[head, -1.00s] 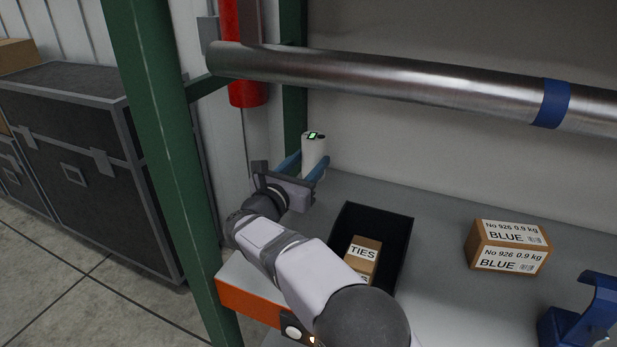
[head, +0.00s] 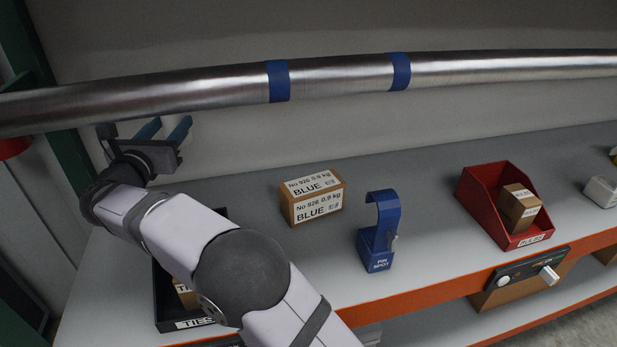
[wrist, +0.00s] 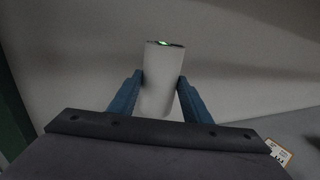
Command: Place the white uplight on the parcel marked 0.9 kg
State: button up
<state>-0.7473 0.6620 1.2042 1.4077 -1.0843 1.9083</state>
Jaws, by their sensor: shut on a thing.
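My gripper (head: 168,124) is at the far left of the bench, just under the steel pipe in the head view. It is shut on the white uplight (wrist: 159,85), an upright pale cylinder with a small green light on its dark-marked top. The blue fingers (wrist: 125,98) press on both sides of it. In the head view the uplight does not show; the pipe seems to cover it. The parcel marked 0.9 kg (head: 312,198), a brown box with white labels reading BLUE, sits on the bench to the right of my gripper. Its corner shows in the wrist view (wrist: 279,152).
The steel pipe (head: 210,92) with blue bands crosses above the bench. A blue PIN SPOT stand (head: 378,243) is right of the parcel. A red bin (head: 487,210) holds a small box. A black TIES bin (head: 168,308) is partly behind my arm. The bench behind the parcel is clear.

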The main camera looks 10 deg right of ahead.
jog(key=w+d+r+m+g+h+p, duration=0.1)
jog(key=d+r+m+h+p, duration=0.2)
jog(key=d, duration=0.9)
jog(key=m+g+h, duration=0.5)
jog(key=g+h, duration=0.1)
send_over(305, 189)
notch_tip(305, 189, down, 3)
jog(key=shift+w+f+p, duration=0.15)
jog(key=shift+f+p, duration=1)
jog(key=shift+f, duration=3.65)
jog(key=shift+f, duration=0.2)
jog(key=o, duration=1.5)
jog(key=shift+r, duration=0.15)
